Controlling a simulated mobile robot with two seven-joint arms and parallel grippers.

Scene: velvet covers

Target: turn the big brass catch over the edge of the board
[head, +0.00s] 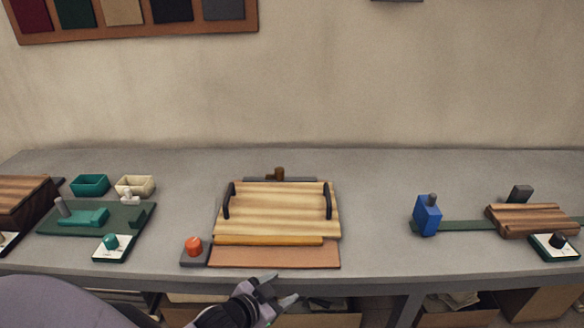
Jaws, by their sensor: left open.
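A striped wooden board (275,207) with two black handles lies at the middle of the bench. A small brown, brass-like piece (279,173) stands on a dark grey strip just behind the board's far edge; it may be the big brass catch, but it is too small to tell its exact turn. A yellow-orange bar (270,240) runs along the board's front edge. My left gripper (280,288) is open and empty at the bench's front edge, in front of the board and apart from it. My right gripper is not in view.
A reddish-brown strip (275,256) lies before the board, with an orange-red knob (194,244) on a grey block at its left. Green fixtures (85,217) and small bins (90,185) stand left. A blue block (427,214) and another wooden board (530,220) stand right. Bench between is clear.

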